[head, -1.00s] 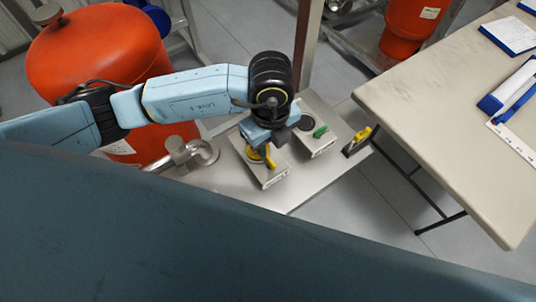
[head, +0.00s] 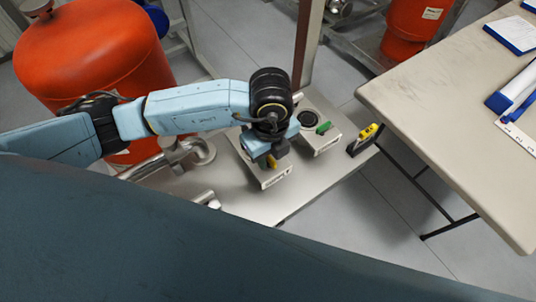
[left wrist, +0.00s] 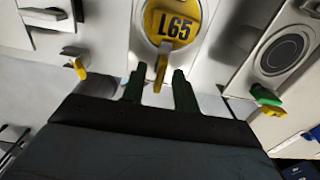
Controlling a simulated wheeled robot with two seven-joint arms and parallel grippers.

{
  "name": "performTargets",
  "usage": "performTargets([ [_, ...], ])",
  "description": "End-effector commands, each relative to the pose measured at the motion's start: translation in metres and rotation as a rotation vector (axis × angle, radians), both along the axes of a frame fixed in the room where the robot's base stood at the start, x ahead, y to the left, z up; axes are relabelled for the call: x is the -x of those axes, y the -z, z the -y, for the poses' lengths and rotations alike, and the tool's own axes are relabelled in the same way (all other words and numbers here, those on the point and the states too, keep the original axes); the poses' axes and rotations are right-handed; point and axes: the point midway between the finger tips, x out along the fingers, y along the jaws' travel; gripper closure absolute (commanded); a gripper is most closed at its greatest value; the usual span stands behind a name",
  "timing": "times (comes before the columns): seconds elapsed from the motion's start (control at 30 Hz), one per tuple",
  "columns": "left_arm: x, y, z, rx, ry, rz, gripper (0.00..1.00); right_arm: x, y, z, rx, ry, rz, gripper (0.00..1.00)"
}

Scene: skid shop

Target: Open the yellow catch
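In the left wrist view the lever's end lies between the two dark green fingers of my left gripper (left wrist: 159,88). The fingers are apart, with visible gaps beside the lever. In the head view my left gripper (head: 267,158) is over this box and hides most of the disc; a bit of the yellow lever (head: 271,161) shows. My right gripper is not in view.
A neighbouring box has a black round face (head: 307,119) and a green handle (head: 323,128). A yellow-topped dark bracket (head: 364,138) stands at the plate's right end. Metal pipes (head: 185,153) and an orange tank (head: 90,60) are left. A table (head: 440,95) is right.

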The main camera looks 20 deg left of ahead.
Motion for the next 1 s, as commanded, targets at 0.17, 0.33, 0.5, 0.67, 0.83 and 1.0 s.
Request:
performTargets([
  [0.17, 0.0, 0.0, 0.0, 0.0, 0.0, 0.0, 0.78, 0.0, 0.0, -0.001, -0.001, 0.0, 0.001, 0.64],
  [0.33, 0.0, 0.0, 0.0, 0.0, 0.0, 0.0, 1.0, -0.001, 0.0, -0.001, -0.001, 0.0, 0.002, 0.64],
  [0.5, 0.0, 0.0, 0.0, 0.0, 0.01, 0.0, 1.0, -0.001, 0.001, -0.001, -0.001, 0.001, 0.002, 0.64],
  [0.67, 0.0, 0.001, 0.0, -0.001, 0.142, 0.002, 1.0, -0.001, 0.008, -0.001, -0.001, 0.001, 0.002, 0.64],
  [0.83, 0.0, 0.001, 0.0, 0.0, 0.274, 0.001, 1.0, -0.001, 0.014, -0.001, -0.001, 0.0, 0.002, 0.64],
  [1.0, 0.0, 0.0, 0.0, 0.0, 0.305, 0.0, 1.0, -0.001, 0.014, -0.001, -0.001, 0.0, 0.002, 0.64],
])
